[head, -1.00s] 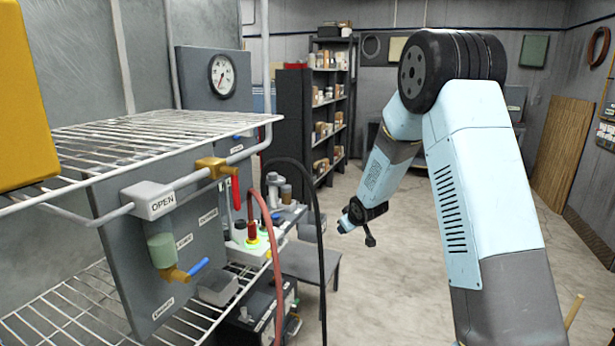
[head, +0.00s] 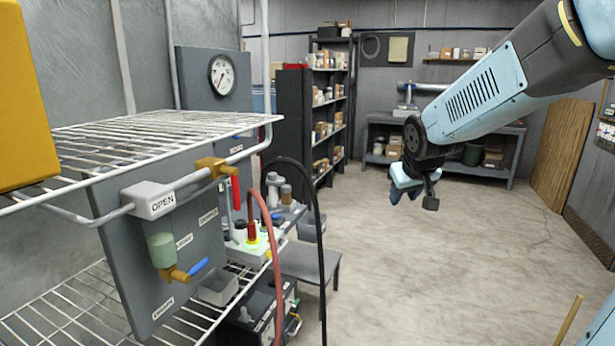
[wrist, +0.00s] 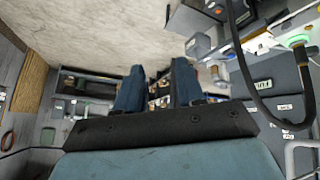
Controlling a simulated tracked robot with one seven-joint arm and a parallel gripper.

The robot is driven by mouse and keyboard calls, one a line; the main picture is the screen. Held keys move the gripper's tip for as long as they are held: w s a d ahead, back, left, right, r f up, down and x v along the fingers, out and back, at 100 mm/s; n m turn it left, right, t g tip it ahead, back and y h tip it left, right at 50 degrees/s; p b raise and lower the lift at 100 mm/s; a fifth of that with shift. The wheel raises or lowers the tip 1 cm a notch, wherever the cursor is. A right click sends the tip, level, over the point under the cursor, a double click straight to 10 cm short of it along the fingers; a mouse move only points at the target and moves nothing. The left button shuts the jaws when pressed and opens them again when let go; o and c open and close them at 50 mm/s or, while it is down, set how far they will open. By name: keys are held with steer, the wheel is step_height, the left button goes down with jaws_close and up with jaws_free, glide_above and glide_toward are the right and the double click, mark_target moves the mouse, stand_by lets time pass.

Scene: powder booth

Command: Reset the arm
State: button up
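My arm reaches in from the upper right in the head view, with light blue and dark grey links. My gripper (head: 404,192) hangs in free air over the open floor, to the right of the wire rack and in front of the back workbench. In the wrist view my gripper (wrist: 158,90) shows two blue fingers standing apart with a gap between them. Nothing is held in the gap; only the distant shelf goods show through it.
A wire rack (head: 150,128) with a grey panel, valves and a gauge (head: 222,75) stands at the left. Red and black hoses (head: 318,240) hang beside it. A dark shelf (head: 328,110) and a workbench (head: 440,145) stand at the back. The middle floor is clear.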

steer(key=s+d+r+m+g, duration=0.1)
steer(key=s+r+m, duration=0.1)
steer(key=s, duration=2.1)
steer(key=shift+s+r+m+g+y, duration=0.15)
steer(key=shift+r+m+g+y, duration=0.15)
steer(key=shift+r, duration=0.2)
